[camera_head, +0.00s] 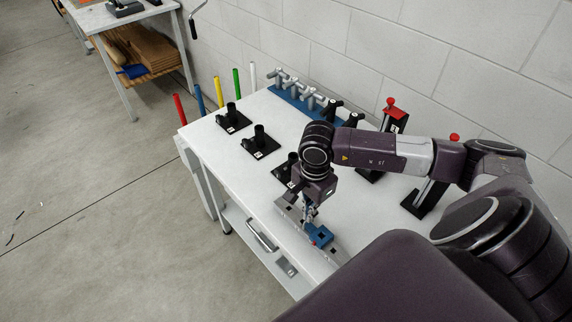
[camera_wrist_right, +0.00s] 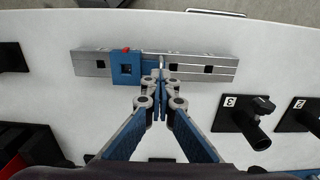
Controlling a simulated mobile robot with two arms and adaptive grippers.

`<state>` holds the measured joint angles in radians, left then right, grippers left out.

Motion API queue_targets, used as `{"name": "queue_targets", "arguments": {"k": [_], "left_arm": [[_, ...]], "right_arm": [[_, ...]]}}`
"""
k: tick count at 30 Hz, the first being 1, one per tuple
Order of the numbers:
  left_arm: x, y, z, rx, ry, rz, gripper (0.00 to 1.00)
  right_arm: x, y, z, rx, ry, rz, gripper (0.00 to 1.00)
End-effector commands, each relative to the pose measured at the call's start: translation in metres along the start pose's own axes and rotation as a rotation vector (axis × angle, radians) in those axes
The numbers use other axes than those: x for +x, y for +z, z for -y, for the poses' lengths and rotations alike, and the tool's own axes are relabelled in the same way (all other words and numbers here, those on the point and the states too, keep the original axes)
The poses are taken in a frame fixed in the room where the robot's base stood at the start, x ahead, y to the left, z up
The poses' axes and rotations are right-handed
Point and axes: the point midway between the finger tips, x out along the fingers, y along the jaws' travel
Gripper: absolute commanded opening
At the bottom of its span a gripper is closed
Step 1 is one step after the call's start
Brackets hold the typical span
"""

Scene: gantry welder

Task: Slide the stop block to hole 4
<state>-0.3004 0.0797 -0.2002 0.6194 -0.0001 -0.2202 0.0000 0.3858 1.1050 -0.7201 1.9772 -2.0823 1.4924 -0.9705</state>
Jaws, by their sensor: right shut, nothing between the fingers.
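The blue stop block (camera_head: 320,237) with a small red part sits on the grey metal rail (camera_head: 291,212) at the table's front edge. In the right wrist view the block (camera_wrist_right: 117,69) is left of the rail's middle, and the rail (camera_wrist_right: 228,70) shows dark square holes on both sides of it. Hole numbers are not legible. My right gripper (camera_head: 307,222) is shut and empty, pointing down at the rail. In the right wrist view its fingertips (camera_wrist_right: 158,76) are just right of the block, close to its side; contact cannot be told. My left gripper is not in view.
Black numbered stands (camera_head: 257,150) stand along the table's left part; stand 3 (camera_wrist_right: 250,115) is nearest the rail. Grey clamps on a blue base (camera_head: 290,93) and red-topped black clamps (camera_head: 391,115) stand at the back. The white tabletop (camera_head: 225,163) is clear between them.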

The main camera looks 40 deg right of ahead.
Motion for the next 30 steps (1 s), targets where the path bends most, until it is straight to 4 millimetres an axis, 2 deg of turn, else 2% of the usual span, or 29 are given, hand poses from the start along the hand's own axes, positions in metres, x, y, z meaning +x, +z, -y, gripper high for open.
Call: {"name": "queue_targets", "arguments": {"k": [1,18,30], "left_arm": [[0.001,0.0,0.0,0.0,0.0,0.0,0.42],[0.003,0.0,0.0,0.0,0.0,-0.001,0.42],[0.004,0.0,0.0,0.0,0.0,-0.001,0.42]], "right_arm": [[0.005,0.001,-0.008,-0.001,0.014,0.001,0.0],[0.005,0.001,-0.043,-0.002,0.015,0.002,0.0],[0.005,0.002,-0.052,-0.002,0.015,0.005,0.0]]}}
